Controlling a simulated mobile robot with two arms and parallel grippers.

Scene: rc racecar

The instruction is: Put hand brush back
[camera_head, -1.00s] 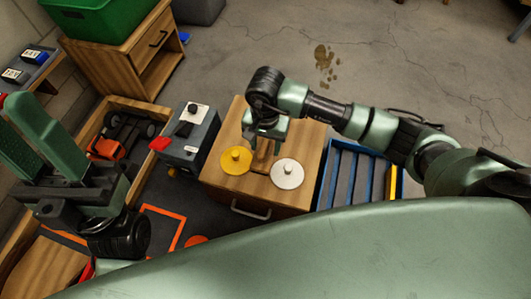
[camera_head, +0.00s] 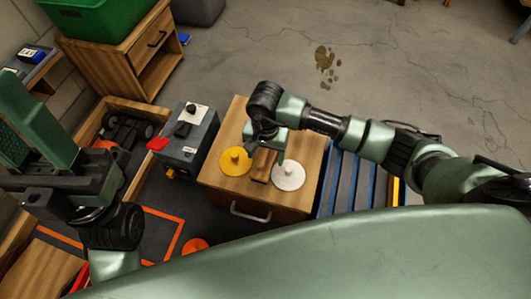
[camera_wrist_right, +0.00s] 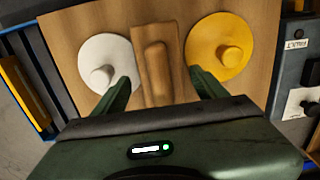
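The hand brush (camera_head: 263,165) is a brown wooden block with a raised handle. It rests on the wooden cabinet top (camera_head: 228,117), between a yellow disc (camera_head: 236,161) and a white disc (camera_head: 288,176), each with a knob. In the right wrist view the brush (camera_wrist_right: 158,65) lies between the fingertips of my right gripper (camera_wrist_right: 161,77), with small gaps on both sides. My right gripper (camera_head: 265,147) is open over the brush. Its height above the brush is hard to judge. My left gripper (camera_head: 36,120) is open and empty at the left, away from the brush.
A grey box with a red part (camera_head: 187,142) stands just left of the cabinet. Beyond it, a wooden tray (camera_head: 150,108) holds a dark and orange car. A blue slatted rack (camera_head: 350,180) stands right of the cabinet, under my right arm. Open concrete floor lies behind.

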